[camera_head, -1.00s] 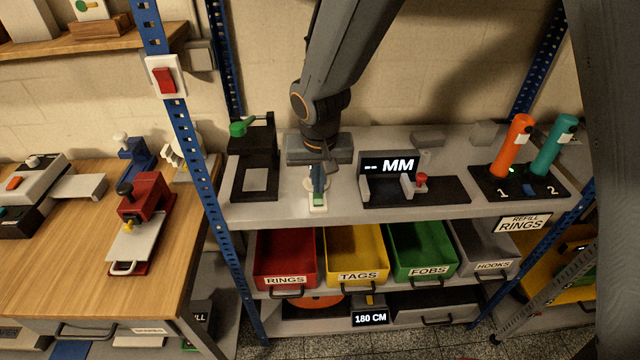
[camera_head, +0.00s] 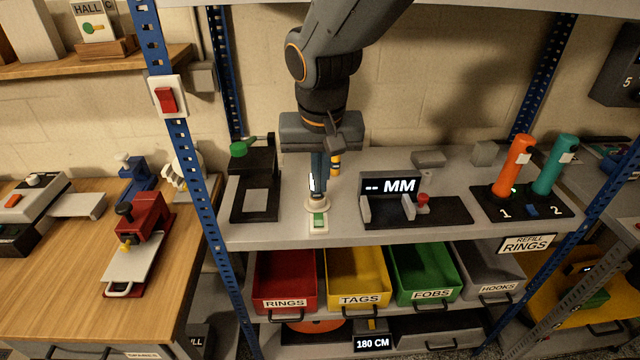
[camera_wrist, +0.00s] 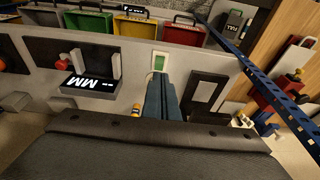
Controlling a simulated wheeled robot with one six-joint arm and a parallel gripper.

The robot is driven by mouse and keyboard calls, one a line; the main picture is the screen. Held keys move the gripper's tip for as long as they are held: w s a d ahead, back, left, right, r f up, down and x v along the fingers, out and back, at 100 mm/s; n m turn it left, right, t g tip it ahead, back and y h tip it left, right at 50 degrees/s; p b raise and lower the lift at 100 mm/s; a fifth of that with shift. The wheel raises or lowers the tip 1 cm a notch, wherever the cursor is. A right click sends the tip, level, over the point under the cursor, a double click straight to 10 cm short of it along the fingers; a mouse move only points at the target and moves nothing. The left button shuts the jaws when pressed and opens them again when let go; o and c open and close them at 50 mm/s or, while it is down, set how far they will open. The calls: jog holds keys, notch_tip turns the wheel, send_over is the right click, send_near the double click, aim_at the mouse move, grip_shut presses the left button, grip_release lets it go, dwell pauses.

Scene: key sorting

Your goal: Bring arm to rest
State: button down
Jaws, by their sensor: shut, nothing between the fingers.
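My gripper (camera_head: 317,188) hangs from my arm over the upper shelf (camera_head: 275,228), pointing down with its fingers together and nothing between them. In the head view its tips are just above and behind a small white switch with a green rocker (camera_head: 319,219); I cannot tell if they touch anything. In the wrist view my shut fingers (camera_wrist: 163,85) reach toward the same switch (camera_wrist: 159,62). A small yellow-banded object (camera_head: 336,165) shows partly behind the gripper.
Left of the gripper stands a black device with a green knob (camera_head: 255,180). To the right are the MM gauge (camera_head: 415,208) and the stand with orange and teal handles (camera_head: 522,200). Blue posts (camera_head: 185,150) flank the shelf. Bins (camera_head: 285,280) sit below.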

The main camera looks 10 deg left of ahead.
dwell(0.4)
jog(key=s+d+f+m+b, duration=0.1)
jog(key=d+f, duration=0.3)
jog(key=d, duration=1)
jog(key=s+d+f+m+g+b, duration=0.1)
jog(key=s+d+f, duration=0.3)
jog(key=d, duration=1)
jog(key=shift+s+d+f+m+h+b, duration=0.3)
jog(key=shift+f+b, duration=0.2)
jog(key=shift+f, duration=0.3)
jog(key=shift+w+a, duration=0.1)
